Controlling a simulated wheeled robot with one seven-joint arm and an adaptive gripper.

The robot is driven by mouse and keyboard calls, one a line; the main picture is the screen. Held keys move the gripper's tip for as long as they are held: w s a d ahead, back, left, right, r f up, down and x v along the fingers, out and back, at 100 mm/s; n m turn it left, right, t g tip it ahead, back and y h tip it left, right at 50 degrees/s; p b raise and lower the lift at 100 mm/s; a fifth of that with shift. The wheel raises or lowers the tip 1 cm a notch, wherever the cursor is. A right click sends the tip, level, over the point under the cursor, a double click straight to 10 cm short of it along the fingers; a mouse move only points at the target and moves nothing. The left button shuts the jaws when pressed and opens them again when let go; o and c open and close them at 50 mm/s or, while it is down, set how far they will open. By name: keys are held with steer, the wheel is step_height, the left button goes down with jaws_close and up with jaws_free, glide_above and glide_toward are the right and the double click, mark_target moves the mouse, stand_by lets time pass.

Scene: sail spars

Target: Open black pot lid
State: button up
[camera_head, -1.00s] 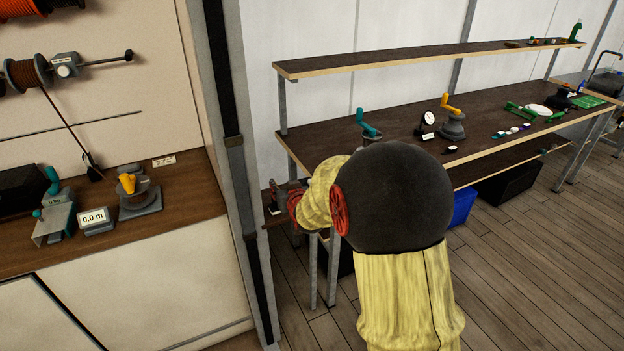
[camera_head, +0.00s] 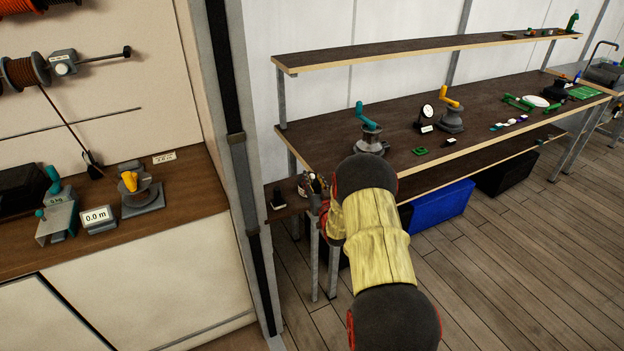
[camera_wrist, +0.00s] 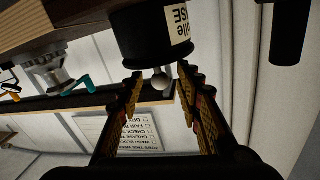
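In the wrist view, which is upside down, a black pot (camera_wrist: 150,35) with a pale label ending in "SE" shows at the top. Its black lid (camera_wrist: 158,60) carries a round grey knob (camera_wrist: 161,80). My gripper (camera_wrist: 160,84) is open, with one finger on each side of the knob and gaps between. The lid sits on the pot. In the head view my gripper (camera_head: 314,188) is at the small shelf left of the long bench, and it hides most of the pot there.
A small black object (camera_head: 278,199) stands on the shelf to the left. The dark bench (camera_head: 440,115) holds a winch with a teal handle (camera_head: 368,132), one with a yellow handle (camera_head: 450,112) and small parts. A blue bin (camera_head: 440,207) sits below. A checklist (camera_wrist: 117,132) hangs on the wall.

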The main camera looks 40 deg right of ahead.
steer(key=shift+x, duration=0.85)
steer(key=shift+c, duration=1.4)
jaws_close()
